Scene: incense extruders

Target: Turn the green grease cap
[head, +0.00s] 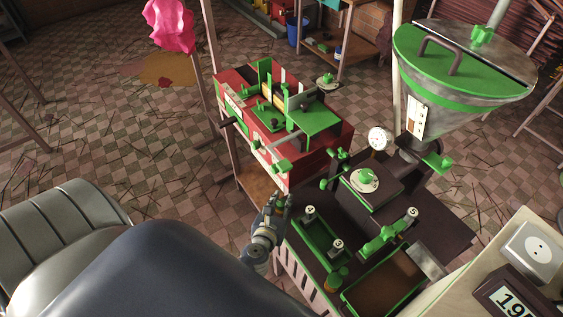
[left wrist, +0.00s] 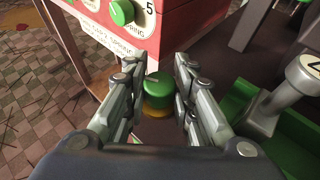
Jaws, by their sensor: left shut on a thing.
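The green grease cap (left wrist: 158,86) is a short round green cap with a pale mark on top, above a yellowish brass-coloured base. It stands beside the corner of the red machine in the left wrist view. My left gripper (head: 279,202) is at the red machine's lower front corner in the head view and hides the cap there. In the left wrist view the fingers of my left gripper (left wrist: 157,76) stand on both sides of the cap and are shut on it. My right gripper is not in view.
The red machine (head: 228,84) rises close beyond the gripper, with a green knob (left wrist: 121,12) marked 5. Close on the right, a dark bench (head: 420,195) carries numbered levers and a green-rimmed tray (head: 350,303). A large hopper (head: 455,95) stands at the right. Tiled floor is open at left.

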